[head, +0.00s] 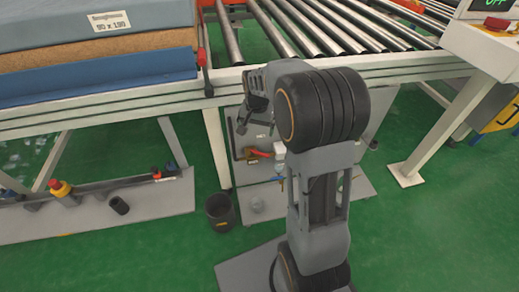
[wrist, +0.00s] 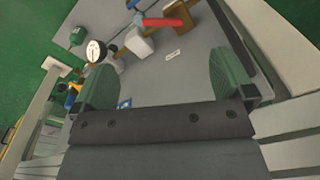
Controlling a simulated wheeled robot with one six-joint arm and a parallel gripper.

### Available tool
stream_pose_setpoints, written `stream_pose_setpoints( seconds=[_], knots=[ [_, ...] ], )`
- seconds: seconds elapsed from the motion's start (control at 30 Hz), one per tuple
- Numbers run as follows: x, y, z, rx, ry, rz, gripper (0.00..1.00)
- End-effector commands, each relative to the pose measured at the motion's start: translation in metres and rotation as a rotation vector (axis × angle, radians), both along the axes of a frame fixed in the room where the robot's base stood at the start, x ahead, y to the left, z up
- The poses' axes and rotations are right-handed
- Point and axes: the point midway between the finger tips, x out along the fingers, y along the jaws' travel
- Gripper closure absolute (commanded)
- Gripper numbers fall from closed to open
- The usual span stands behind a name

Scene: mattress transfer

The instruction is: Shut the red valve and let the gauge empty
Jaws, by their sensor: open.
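The red valve handle (head: 257,152) is on a grey panel (head: 238,170) under the roller conveyor. In the wrist view the red handle (wrist: 162,21) is near the top, beside a brass fitting (wrist: 182,16). The round white-faced gauge (wrist: 94,50) is at the upper left of the wrist view; its reading is too small to tell. My arm hides part of the panel in the head view. My gripper (wrist: 167,82) is open and empty, its fingers apart in front of the panel. The handle lies beyond the fingertips, not between them.
A white block (wrist: 139,44) sits below the handle. The conveyor frame (head: 150,109) runs above the panel. A black bucket (head: 219,211) stands on the floor at left. Blue and brown mattresses (head: 95,70) lie on the conveyor. A slanted leg (head: 440,130) stands at right.

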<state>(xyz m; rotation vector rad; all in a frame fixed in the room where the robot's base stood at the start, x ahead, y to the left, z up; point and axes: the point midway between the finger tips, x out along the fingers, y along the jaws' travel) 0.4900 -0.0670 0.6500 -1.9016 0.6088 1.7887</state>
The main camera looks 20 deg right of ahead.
Motion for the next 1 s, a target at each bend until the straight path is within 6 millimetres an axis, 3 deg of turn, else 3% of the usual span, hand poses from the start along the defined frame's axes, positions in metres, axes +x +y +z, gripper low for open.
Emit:
stream_pose_setpoints(
  seconds=[0.1,0.3,0.47,1.0],
  knots=[
    [0.025,-0.015,-0.021,0.008,0.032,-0.098,0.0],
    [0.044,-0.031,-0.044,0.014,0.055,-0.194,0.0],
    [0.047,-0.034,-0.066,0.015,0.06,-0.213,0.0],
    [0.047,-0.034,-0.162,0.015,0.059,-0.213,0.0]
  ],
)
